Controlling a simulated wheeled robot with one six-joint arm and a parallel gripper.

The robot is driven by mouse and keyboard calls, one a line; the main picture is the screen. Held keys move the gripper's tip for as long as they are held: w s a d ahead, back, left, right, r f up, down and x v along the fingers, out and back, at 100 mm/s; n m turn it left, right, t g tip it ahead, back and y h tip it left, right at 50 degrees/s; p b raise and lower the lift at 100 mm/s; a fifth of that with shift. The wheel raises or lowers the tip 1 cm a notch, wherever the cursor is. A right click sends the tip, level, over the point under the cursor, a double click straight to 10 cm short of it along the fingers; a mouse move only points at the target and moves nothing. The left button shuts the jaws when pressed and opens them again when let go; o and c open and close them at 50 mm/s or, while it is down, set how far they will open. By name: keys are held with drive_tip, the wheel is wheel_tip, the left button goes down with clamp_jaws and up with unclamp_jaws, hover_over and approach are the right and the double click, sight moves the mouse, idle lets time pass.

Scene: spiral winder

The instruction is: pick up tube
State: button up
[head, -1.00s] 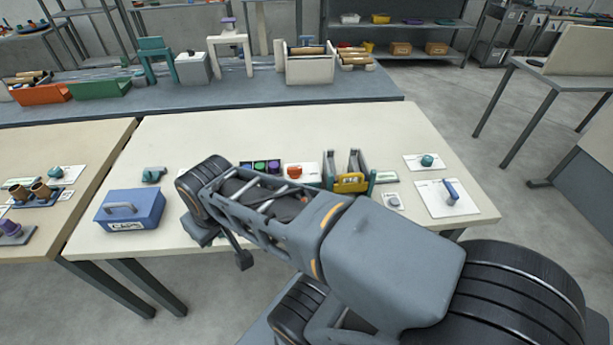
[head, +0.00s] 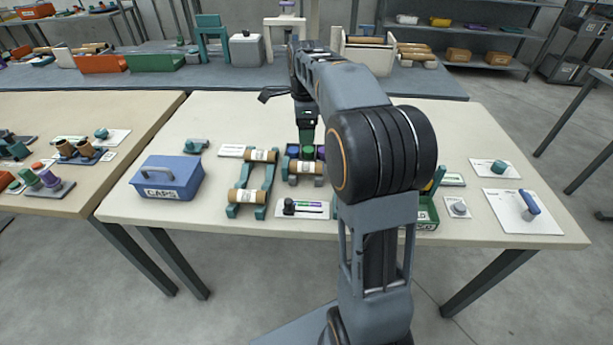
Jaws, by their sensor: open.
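Brown cardboard tubes lie on teal cradles: one at the back of the left cradle (head: 261,155), one at its front (head: 246,197), and one on the smaller cradle at the centre (head: 304,168). Each has a pale label. My gripper (head: 307,143) points down over the table, behind the centre tube in the picture and by the small dark tray with coloured caps. It holds no tube that I can see. Its fingertips are small and partly lost against the tray, so I cannot tell their exact height or any contact.
A blue CAPS box (head: 168,184) stands at the left of the table. A white card with a black-knobbed tool (head: 303,208) lies in front of the cradles. A green bin (head: 428,213) is partly hidden by my arm. Small parts on white cards lie at the right.

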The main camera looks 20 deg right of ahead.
wheel_tip(320, 180, down, 2)
drive_tip(key=w+d+m, duration=0.1)
drive_tip(key=m, duration=0.1)
drive_tip(key=b, duration=0.2)
hover_over(308, 163)
drive_tip(key=f, duration=0.6)
drive_tip(key=shift+s+a+f, duration=0.1)
drive_tip(key=shift+a+f, duration=0.1)
drive_tip(key=shift+f, duration=0.15)
drive_tip(key=shift+d+f, duration=0.1)
drive_tip(key=shift+f, duration=2.9)
drive_tip(key=c, duration=1)
